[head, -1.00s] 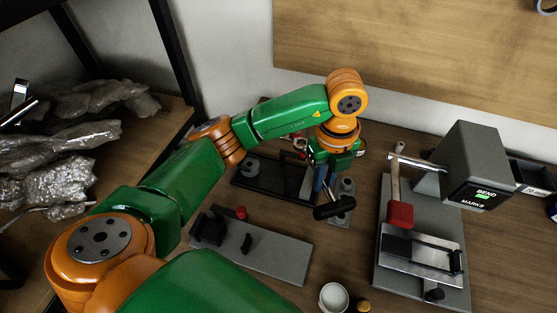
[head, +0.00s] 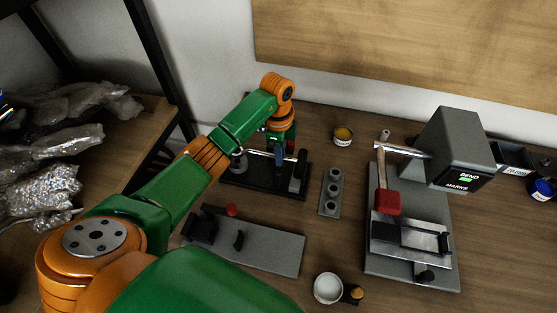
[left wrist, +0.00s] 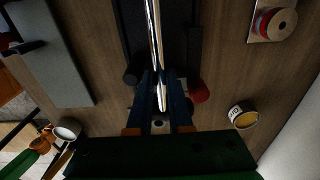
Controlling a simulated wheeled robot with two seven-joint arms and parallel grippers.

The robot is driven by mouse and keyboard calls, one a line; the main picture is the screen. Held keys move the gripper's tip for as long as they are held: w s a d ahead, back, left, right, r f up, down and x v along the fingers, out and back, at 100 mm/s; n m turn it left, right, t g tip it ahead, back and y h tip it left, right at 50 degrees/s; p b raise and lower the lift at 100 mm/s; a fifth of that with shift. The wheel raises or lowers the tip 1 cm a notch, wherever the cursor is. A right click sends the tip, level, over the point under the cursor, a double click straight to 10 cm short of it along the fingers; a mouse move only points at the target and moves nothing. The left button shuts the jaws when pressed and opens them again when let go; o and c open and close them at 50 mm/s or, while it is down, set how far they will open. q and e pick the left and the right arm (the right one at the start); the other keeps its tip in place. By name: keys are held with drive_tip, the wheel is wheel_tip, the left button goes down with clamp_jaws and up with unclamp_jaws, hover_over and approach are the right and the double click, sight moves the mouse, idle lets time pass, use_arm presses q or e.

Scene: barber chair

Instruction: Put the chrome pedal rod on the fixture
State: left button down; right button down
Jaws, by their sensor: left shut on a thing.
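The chrome pedal rod (head: 257,152) lies roughly level across the black fixture (head: 240,181) at the back left of the bench. My left gripper (head: 279,163) is shut on it, with dark blue fingers around the shaft. In the left wrist view the bright rod (left wrist: 154,38) runs up from between the fingertips (left wrist: 159,98), lengthwise above the black fixture (left wrist: 130,30). I cannot tell whether the rod touches the fixture's supports. My wrist hides part of the fixture. My right gripper is not in view.
A grey plate with black blocks (head: 270,252) lies in front. A white cup (head: 327,288) is in front.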

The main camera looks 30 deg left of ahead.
use_arm(q)
drive_tip(key=shift+w+a+f, duration=0.1)
drive_tip(key=shift+f, duration=0.8)
drive_tip(key=shift+w+a+f, duration=0.1)
drive_tip(key=shift+f, duration=0.8)
drive_tip(key=shift+s, duration=0.1)
drive_tip(key=c, duration=0.8)
unclamp_jaws()
drive_tip(key=shift+f, duration=0.15)
drive_tip(key=shift+c, duration=0.2)
wheel_tip(320, 180, up, 12)
drive_tip(key=shift+s+a+r+b, duration=0.1)
drive_tip(key=shift+a+r+b, duration=0.1)
drive_tip(key=shift+b, duration=0.25)
